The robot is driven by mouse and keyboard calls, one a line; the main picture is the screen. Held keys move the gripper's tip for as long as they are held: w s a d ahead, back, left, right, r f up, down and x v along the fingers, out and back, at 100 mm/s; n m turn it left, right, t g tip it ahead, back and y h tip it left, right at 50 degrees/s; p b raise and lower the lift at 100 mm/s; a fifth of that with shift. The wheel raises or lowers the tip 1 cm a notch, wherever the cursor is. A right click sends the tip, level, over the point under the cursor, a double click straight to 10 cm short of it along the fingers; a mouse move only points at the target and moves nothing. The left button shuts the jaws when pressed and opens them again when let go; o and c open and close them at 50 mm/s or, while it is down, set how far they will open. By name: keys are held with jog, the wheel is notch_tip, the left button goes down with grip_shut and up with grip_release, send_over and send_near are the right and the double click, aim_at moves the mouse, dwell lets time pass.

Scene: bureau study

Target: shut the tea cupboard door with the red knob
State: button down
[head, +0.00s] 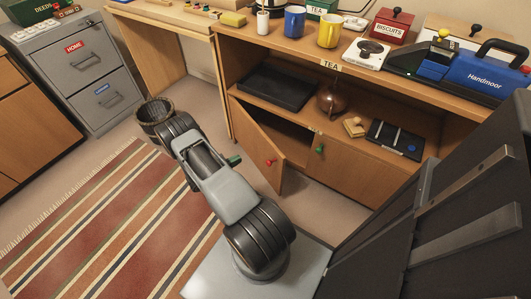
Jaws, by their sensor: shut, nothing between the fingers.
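The tea cupboard (222,43) is a wooden cabinet with a TEA label on its top edge. Its left door (250,134) bears the red knob (270,162). This door stands partly open, swung out at its right edge, with a dark gap behind it. The right door (360,173), with a green knob (319,148), looks shut. My arm reaches up the picture to the left of the open door. I cannot make out my gripper's fingers, which seem hidden behind the arm. A small green part shows beside the arm, and I cannot tell what it is.
A round bin (153,113) stands beyond my arm's far end. A grey filing cabinet (75,68) is at the left. The shelf above the doors holds a black tray (277,86) and a brown pot (332,100). Striped rug (95,215) and bare floor lie left of the door.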

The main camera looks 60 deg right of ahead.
aim_at(270, 145)
jog(key=shift+g, duration=0.4)
jog(key=x, duration=0.4)
jog(key=b+x, duration=0.1)
jog(key=x, duration=0.3)
jog(key=b+x, duration=0.1)
jog(key=x, duration=0.3)
jog(key=shift+s+d+f, duration=0.1)
jog(key=shift+s+f, duration=0.2)
jog(key=shift+s, duration=0.2)
jog(key=shift+x, duration=0.8)
jog(key=shift+d, duration=0.1)
